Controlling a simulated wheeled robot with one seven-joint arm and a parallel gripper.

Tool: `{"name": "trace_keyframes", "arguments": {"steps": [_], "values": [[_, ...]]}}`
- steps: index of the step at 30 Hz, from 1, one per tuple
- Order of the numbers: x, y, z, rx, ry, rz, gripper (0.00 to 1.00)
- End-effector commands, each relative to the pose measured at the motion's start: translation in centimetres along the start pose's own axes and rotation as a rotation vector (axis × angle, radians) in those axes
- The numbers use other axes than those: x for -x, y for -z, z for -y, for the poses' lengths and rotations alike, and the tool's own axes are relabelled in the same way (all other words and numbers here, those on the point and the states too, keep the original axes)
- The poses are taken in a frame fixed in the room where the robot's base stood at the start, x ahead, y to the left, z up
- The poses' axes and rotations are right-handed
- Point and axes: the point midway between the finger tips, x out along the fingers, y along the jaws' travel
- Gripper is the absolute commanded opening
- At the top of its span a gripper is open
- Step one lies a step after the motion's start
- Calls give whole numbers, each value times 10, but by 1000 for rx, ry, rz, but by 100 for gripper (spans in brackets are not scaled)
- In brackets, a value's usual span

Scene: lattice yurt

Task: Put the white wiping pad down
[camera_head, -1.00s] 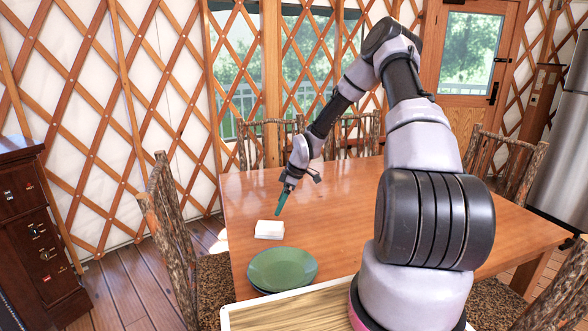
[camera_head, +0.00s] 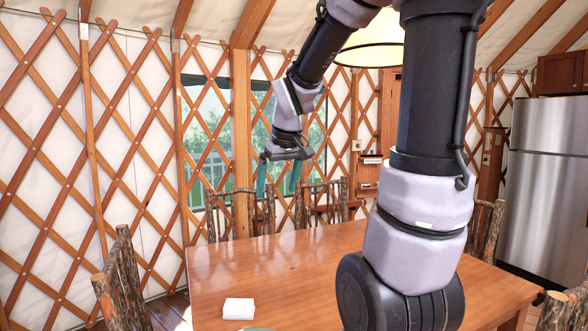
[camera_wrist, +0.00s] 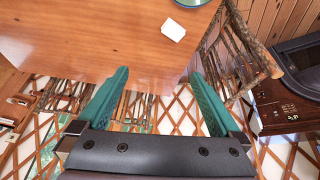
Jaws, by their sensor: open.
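The white wiping pad (camera_head: 239,309) lies flat on the wooden table (camera_head: 230,267), near its left edge in the head view. It also shows in the wrist view (camera_wrist: 173,30), resting on the tabletop near the table's edge. My gripper (camera_head: 279,188) is open and empty, raised above the far part of the table, well apart from the pad. Its two green fingers are spread, and in the wrist view (camera_wrist: 158,88) nothing is between them.
A green plate (camera_wrist: 193,2) is cut off at the wrist view's top edge, near the pad. Bark-covered chairs (camera_head: 128,285) stand around the table. A dark wooden cabinet (camera_wrist: 285,112) shows at the right of the wrist view. Most of the tabletop is clear.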

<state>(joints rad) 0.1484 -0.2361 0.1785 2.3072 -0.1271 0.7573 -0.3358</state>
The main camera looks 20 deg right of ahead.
Motion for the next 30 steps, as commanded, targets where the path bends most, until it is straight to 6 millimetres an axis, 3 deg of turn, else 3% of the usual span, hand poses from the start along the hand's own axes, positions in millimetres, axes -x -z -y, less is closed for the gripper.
{"name": "trace_keyframes", "arguments": {"steps": [1,3,6,10,16,30], "values": [[23,-12,4,-65,5,-36,100],[48,-29,9,-166,26,-74,100],[76,-55,16,-298,69,-120,100],[99,-80,24,-426,131,-160,100],[112,-98,29,-514,182,-180,100],[112,-99,29,-517,184,-180,100]]}}
